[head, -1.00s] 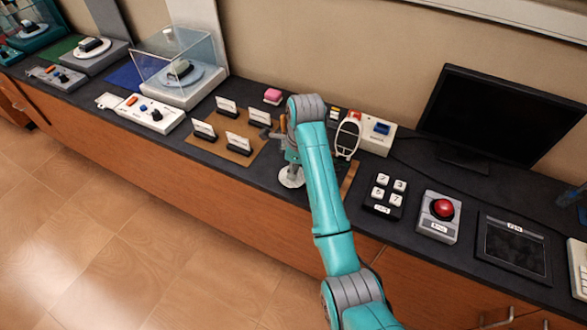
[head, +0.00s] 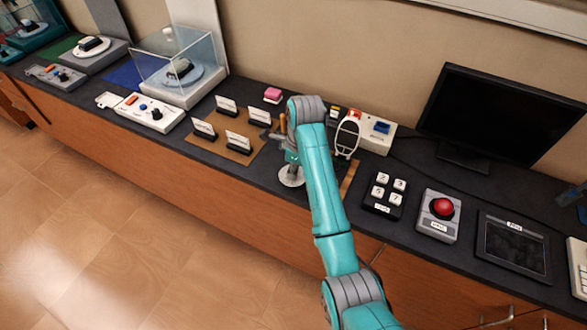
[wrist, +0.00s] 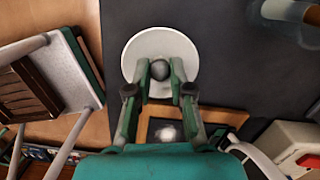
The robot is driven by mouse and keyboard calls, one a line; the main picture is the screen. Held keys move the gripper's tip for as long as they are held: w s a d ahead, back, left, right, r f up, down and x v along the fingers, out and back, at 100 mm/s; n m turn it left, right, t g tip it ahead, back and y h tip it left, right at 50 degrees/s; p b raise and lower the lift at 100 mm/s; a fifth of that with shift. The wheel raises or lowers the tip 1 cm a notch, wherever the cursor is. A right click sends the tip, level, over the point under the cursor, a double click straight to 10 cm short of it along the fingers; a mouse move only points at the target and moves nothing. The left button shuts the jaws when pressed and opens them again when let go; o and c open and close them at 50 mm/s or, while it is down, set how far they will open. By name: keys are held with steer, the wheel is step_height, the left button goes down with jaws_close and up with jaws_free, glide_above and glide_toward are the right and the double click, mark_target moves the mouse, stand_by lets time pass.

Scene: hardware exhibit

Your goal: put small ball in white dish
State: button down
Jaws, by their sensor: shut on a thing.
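A small dark grey ball (wrist: 160,69) shows in the wrist view between my fingertips. My gripper (wrist: 160,76) is shut on it. Behind the ball, in line with it, is the round white dish (wrist: 142,48) on the dark counter. I cannot tell how high the ball is above the dish. In the head view the dish (head: 291,180) sits near the counter's front edge, partly hidden by my arm. My gripper (head: 291,158) is over it there, and the ball is not visible in that view.
Card holders on a brown mat (head: 216,146) stand left of my arm. A white oval frame (head: 347,138) stands close on its right, with a keypad (head: 384,194) and a red button box (head: 439,215) farther right.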

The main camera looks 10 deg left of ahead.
steer(key=c, duration=0.6)
jaws_free()
steer(key=shift+o, duration=0.2)
